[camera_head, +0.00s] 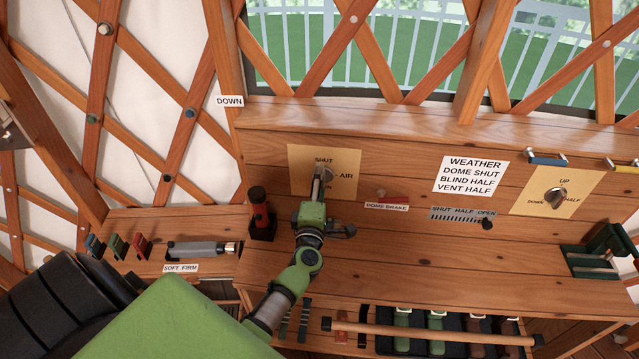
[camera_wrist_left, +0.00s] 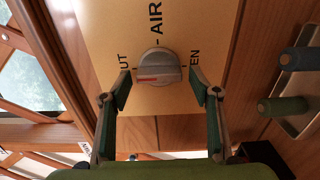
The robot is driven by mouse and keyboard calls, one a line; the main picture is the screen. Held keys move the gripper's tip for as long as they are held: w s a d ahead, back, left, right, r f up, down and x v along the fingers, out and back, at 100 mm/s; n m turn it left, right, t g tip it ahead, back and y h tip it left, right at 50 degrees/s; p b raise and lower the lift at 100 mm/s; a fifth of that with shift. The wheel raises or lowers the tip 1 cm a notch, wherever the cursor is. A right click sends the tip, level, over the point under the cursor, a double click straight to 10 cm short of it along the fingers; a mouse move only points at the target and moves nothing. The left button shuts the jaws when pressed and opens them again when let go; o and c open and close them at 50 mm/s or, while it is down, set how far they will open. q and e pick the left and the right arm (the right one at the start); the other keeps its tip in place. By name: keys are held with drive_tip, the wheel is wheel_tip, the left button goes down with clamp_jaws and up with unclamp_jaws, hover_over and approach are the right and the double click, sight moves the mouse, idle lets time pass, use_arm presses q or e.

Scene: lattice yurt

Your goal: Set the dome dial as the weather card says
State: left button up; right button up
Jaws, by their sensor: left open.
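The dome dial (camera_wrist_left: 160,66) is a grey round knob on a tan plate (camera_head: 297,160) lettered SHUT and AIR, with a third word mostly hidden in the head view. In the left wrist view its red mark lies on the side of the partly covered SHUT lettering. My left gripper (camera_head: 319,184) is at the dial, its open fingers on either side of the knob, with small gaps visible in the wrist view (camera_wrist_left: 160,84). The white weather card (camera_head: 470,174) reads DOME SHUT, BLIND HALF, VENT HALF. My right gripper is not in view.
Right of the dial are a DOME BRAKE label (camera_head: 386,206), a SHUT HALF OPEN slider with its black knob (camera_head: 487,224) at the OPEN end, and an UP HALF DOWN dial (camera_head: 556,197). A red and black handle (camera_head: 260,208) stands close left of my left gripper.

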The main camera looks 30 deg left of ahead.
use_arm(q)
drive_tip(key=v, duration=1.2)
idle(0.3)
